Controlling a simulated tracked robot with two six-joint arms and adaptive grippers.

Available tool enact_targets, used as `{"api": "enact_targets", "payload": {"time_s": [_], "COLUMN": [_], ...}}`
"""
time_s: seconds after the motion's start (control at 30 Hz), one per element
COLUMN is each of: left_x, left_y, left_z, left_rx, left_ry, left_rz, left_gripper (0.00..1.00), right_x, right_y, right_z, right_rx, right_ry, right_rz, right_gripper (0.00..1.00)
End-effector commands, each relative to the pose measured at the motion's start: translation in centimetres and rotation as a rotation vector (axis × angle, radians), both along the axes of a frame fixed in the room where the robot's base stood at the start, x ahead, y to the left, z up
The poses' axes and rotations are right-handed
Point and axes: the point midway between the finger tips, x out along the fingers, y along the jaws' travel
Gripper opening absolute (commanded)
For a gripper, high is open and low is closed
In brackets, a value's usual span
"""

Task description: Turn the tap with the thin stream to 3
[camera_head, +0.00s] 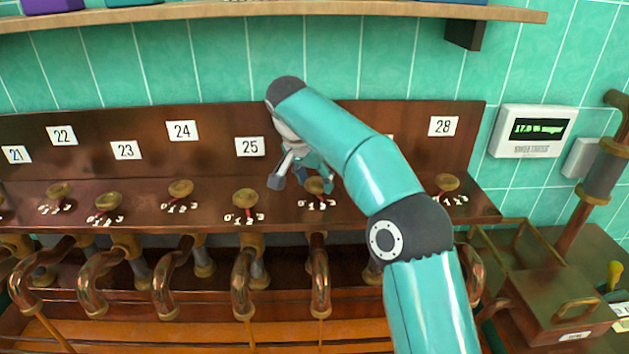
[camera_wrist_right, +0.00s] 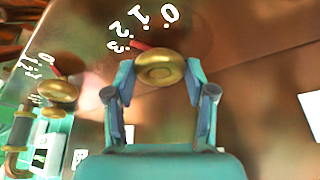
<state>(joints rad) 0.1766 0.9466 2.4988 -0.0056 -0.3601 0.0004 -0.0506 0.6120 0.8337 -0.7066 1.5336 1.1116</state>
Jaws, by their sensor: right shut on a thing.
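My right gripper (camera_head: 303,183) reaches down over the brown panel and is shut on a brass tap knob (camera_head: 318,186). In the right wrist view, the gripper (camera_wrist_right: 158,82) has one finger on each side of this knob (camera_wrist_right: 159,72). The knob's red pointer (camera_wrist_right: 142,46) points about at the white 3 of its scale, which runs 0 to 3. Below this knob, a copper spout (camera_head: 320,283) lets down a narrow stream (camera_head: 321,332). The number plate above the knob is hidden by my arm. My left gripper is not in view.
Neighbouring brass knobs, such as one below plate 25 (camera_head: 245,198), stand close on the left. Another knob (camera_head: 447,183) is to the right below plate 28 (camera_head: 443,126). A wooden shelf (camera_head: 300,10) runs above. A display box (camera_head: 534,131) hangs on the tiled wall.

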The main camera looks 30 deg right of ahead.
Motion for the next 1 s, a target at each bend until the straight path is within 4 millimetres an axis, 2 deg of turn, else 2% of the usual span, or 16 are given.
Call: {"api": "enact_targets", "payload": {"time_s": [0.5, 1.0], "left_x": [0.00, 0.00], "left_y": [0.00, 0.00], "left_z": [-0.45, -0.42], "left_rx": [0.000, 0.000], "left_ry": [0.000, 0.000], "left_rz": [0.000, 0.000], "left_gripper": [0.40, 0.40], "right_x": [-0.16, -0.13], "right_y": [-0.12, -0.06], "right_z": [0.07, 0.08], "right_rx": [0.001, 0.000], "right_ry": [-0.003, -0.004], "right_rz": [0.328, 0.397], "right_gripper": [0.20, 0.20]}}
